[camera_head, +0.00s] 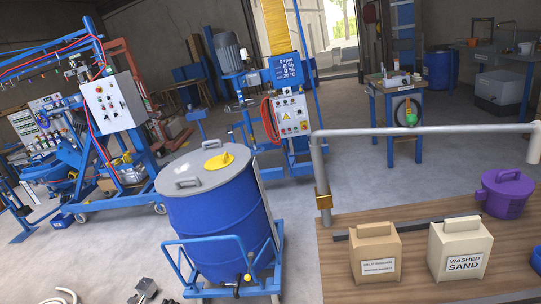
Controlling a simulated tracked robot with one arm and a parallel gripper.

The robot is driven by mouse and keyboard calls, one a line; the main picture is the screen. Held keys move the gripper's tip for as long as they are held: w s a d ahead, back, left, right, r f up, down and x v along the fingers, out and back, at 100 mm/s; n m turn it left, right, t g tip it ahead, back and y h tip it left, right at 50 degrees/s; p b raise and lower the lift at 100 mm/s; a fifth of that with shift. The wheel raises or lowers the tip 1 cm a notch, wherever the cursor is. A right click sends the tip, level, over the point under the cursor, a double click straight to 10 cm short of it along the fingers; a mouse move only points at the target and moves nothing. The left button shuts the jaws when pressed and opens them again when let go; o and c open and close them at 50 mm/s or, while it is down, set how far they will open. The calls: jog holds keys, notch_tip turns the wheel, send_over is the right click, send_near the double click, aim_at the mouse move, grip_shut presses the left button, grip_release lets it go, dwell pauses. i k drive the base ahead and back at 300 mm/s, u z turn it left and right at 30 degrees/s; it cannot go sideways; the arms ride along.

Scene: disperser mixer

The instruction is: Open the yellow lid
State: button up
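The yellow lid (218,161) is a small round cap with a raised tab. It lies flat and looks closed on the grey top (192,174) of a blue drum (215,222), left of the middle of the view. The grey top has a raised handle on its far side and another on its near left side. The drum stands upright on a blue wheeled frame (207,240). A small tap (241,279) with a yellow part shows low on the drum's front. I cannot make out my gripper in this view, and nothing covers the yellow lid.
A wooden table (345,292) with a pale pipe rail (420,131) stands at the right. It bears a brown box (375,254), a washed sand box (460,249) and a purple pot (505,195). A mixer with a control box (292,114) stands behind the drum. Open floor lies left of the drum.

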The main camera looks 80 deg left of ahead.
aim_at(219, 162)
jog(key=u, duration=2.8)
jog(key=i, duration=2.55)
jog(key=z, duration=1.2)
